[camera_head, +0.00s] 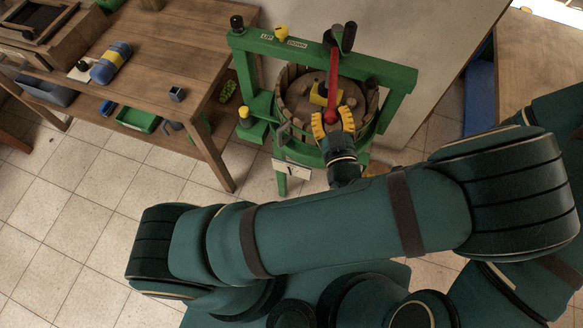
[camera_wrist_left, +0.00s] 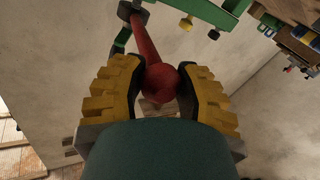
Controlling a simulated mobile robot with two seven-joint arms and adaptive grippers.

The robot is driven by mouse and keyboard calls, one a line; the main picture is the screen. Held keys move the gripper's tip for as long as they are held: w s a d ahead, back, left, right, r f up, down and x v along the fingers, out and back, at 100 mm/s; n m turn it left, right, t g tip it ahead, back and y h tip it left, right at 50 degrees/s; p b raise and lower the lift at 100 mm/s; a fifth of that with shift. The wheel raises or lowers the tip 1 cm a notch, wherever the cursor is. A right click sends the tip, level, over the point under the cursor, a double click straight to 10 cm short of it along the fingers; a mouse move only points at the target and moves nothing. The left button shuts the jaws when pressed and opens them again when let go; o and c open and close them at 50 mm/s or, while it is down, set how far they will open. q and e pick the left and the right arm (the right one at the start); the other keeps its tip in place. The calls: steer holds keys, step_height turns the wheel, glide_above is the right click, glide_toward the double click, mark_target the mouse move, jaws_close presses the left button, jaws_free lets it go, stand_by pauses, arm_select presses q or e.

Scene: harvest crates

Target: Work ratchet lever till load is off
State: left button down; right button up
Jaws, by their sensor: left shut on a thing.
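The ratchet lever (camera_head: 332,82) is a red bar with a round red knob (camera_wrist_left: 162,82) at its near end. It runs from the top of a green press frame (camera_head: 390,72) toward me. My left gripper (camera_head: 331,119) has yellow ridged fingers and is shut on the knob. In the left wrist view the fingers (camera_wrist_left: 158,88) press on the knob from both sides. Below the lever is a round wooden slatted tub (camera_head: 290,105) with a wooden lid and a yellow part (camera_head: 319,95) on it. My right gripper does not show in the head view.
Tiled floor (camera_head: 80,200) is clear between.

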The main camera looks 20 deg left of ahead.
arm_select(q)
steer(key=shift+s+d+f, duration=0.1)
steer(key=shift+d+f, duration=0.1)
steer(key=shift+f, duration=0.05)
steer(key=shift+d, duration=0.35)
steer(key=d, duration=0.2)
steer(key=w+d, duration=0.1)
steer(key=d, duration=0.1)
steer(key=shift+w, duration=0.15)
steer(key=shift+a, duration=0.1)
steer(key=s+a+b, duration=0.2)
steer(key=a, duration=0.5)
steer(key=shift+a+f, duration=0.15)
steer(key=shift+a, duration=0.05)
